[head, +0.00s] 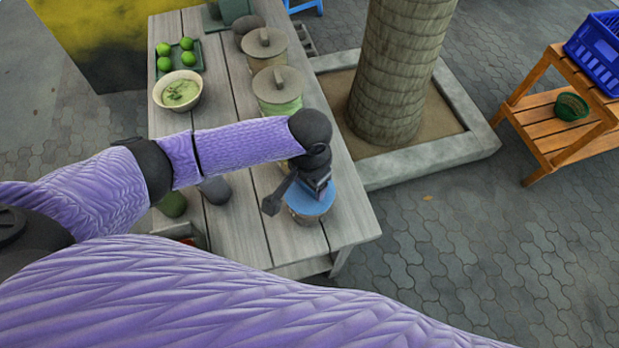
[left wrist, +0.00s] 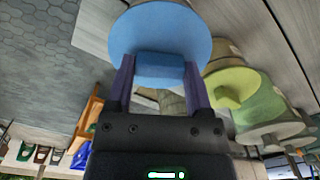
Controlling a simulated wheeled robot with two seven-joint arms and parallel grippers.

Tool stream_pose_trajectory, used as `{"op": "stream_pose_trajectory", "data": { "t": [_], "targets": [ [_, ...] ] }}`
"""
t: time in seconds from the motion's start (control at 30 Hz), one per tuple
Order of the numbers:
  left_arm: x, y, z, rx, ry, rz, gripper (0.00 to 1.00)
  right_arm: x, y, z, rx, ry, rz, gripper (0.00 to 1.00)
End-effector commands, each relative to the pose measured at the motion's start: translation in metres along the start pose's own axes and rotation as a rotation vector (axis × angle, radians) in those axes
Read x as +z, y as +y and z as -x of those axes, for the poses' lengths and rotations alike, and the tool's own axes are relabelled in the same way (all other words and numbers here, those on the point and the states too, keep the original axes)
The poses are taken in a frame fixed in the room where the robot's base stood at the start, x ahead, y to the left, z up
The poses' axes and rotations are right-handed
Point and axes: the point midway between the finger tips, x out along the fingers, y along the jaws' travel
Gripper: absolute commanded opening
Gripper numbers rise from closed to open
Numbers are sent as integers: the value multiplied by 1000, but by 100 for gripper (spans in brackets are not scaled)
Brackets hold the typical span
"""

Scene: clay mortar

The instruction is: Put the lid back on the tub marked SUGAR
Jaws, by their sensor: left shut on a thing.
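My left gripper (head: 318,188) is shut on the raised grip of a round blue lid (head: 312,204). The blue lid also shows in the left wrist view (left wrist: 160,38), with its grip between the two fingers. A tan tub (head: 308,221) stands directly under the lid near the table's front right corner. The lid covers its mouth from above; I cannot tell whether it is seated or slightly above. No SUGAR marking is readable on any tub. My right gripper is not in view.
A green tub with a tan lid (head: 278,84) and another tan-lidded tub (head: 264,42) stand farther back. A yellow-lidded tub (left wrist: 230,86) is close beside the blue lid. A soup bowl (head: 178,91) and limes on a tray (head: 190,67) are at left. A tree trunk (head: 397,70) rises beyond the table.

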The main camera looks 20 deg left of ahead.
Motion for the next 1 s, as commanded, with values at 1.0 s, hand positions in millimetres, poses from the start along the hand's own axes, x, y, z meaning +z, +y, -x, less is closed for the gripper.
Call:
{"op": "stream_pose_trajectory", "data": {
  "t": [1.0],
  "targets": [
    [0, 0, 0, 1, 0, -1, 10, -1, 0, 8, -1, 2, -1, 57]
  ]
}}
